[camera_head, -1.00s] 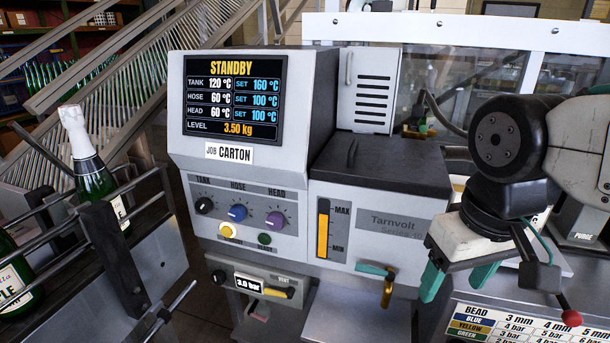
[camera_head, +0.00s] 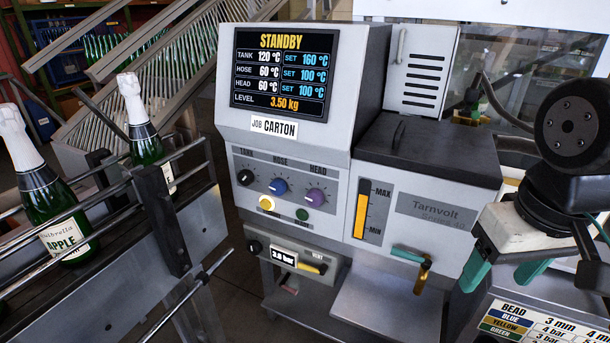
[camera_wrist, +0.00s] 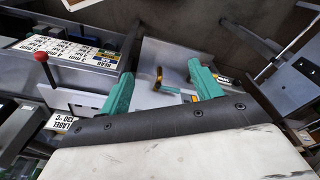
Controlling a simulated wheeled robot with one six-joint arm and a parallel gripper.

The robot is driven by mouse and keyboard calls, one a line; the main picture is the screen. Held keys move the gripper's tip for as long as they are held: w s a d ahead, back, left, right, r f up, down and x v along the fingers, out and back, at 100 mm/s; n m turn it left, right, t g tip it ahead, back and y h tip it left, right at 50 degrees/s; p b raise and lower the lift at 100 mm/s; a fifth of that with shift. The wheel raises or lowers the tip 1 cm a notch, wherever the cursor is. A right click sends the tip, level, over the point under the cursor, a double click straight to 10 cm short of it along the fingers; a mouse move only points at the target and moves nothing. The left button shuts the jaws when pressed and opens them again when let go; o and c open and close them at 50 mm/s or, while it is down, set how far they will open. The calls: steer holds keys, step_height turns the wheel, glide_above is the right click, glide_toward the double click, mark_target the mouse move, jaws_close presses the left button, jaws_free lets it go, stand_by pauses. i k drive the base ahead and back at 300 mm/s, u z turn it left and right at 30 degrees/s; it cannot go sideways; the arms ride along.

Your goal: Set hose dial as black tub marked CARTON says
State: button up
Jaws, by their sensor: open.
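The hose dial (camera_head: 278,186) is a blue knob on the machine's front panel, between the black tank dial (camera_head: 245,177) and the purple head dial (camera_head: 315,197). The screen (camera_head: 284,72) reads STANDBY, hose 60 °C, set 100 °C. A label below it (camera_head: 274,127) reads JOB CARTON. I see no black tub marked CARTON. My gripper (camera_head: 503,272) is open and empty, its teal fingers pointing down, well to the right of the dials. In the wrist view the two fingers (camera_wrist: 160,78) are apart, and the hose dial cannot be made out.
A yellow button (camera_head: 267,203) and a green button (camera_head: 302,214) sit under the dials. A teal-handled brass tap (camera_head: 421,276) juts out between panel and gripper. Bottles (camera_head: 55,215) stand behind rails at left. A bead chart (camera_head: 530,325) is below my gripper.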

mark_target(278, 187)
steer(key=z, duration=0.55)
steer(key=k, duration=0.65)
steer(key=z, duration=0.5)
steer(key=i, duration=0.55)
steer(key=u, duration=0.75)
steer(key=i, duration=0.5)
steer(key=u, duration=0.55)
